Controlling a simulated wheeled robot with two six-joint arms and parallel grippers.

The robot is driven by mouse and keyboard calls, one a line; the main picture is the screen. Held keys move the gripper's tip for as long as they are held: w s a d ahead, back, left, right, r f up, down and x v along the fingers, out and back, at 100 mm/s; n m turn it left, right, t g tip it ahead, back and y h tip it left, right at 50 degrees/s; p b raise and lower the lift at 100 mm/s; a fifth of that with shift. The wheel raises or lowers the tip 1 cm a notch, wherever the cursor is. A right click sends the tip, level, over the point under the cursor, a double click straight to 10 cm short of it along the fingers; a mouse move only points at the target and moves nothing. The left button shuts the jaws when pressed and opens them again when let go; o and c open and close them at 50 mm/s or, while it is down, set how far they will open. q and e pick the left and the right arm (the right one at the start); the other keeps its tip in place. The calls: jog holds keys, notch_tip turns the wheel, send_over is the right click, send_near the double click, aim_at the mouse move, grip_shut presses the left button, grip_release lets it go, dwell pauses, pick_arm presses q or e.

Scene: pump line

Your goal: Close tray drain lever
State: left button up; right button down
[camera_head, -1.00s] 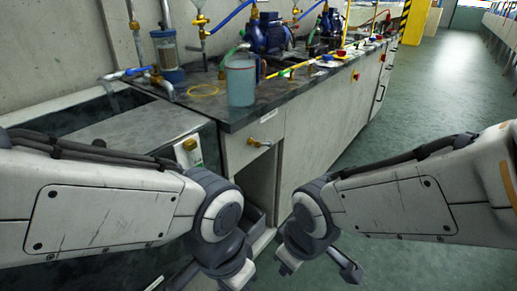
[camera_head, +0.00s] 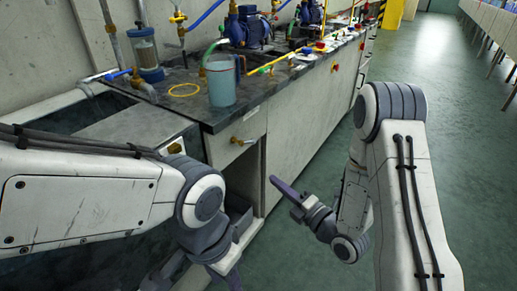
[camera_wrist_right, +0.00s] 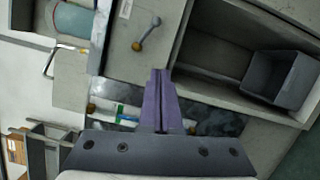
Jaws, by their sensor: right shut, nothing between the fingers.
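The drain lever (camera_head: 243,141) is a small brass valve with a short handle on the front panel below the worktop's corner. The fingers also show in the right wrist view (camera_wrist_right: 160,73). My left gripper (camera_head: 234,277) is low at the bottom edge, mostly hidden, so its jaws cannot be judged.
A blue-green jug (camera_head: 221,80) stands on the dark worktop (camera_head: 190,100) above the lever. Below the lever is an open cabinet bay with a grey bin (camera_head: 240,217), clearer in the right wrist view (camera_wrist_right: 283,78). The green floor (camera_head: 470,150) on the right is clear.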

jog(key=b, duration=0.4)
send_near(248, 142)
jog(key=w+a+f, duration=0.3)
jog(key=a, duration=0.1)
jog(key=shift+w+d+r+t, duration=0.1)
jog(key=shift+w+d+r, duration=0.05)
jog(key=shift+w, duration=0.45)
jog(key=shift+w+d+r+t, duration=0.1)
jog(key=shift+w+r, duration=0.05)
jog(key=shift+w, duration=0.45)
jog(key=shift+w+d+r+t, duration=0.1)
jog(key=shift+w+d+r, duration=0.05)
jog(key=shift+w, duration=0.4)
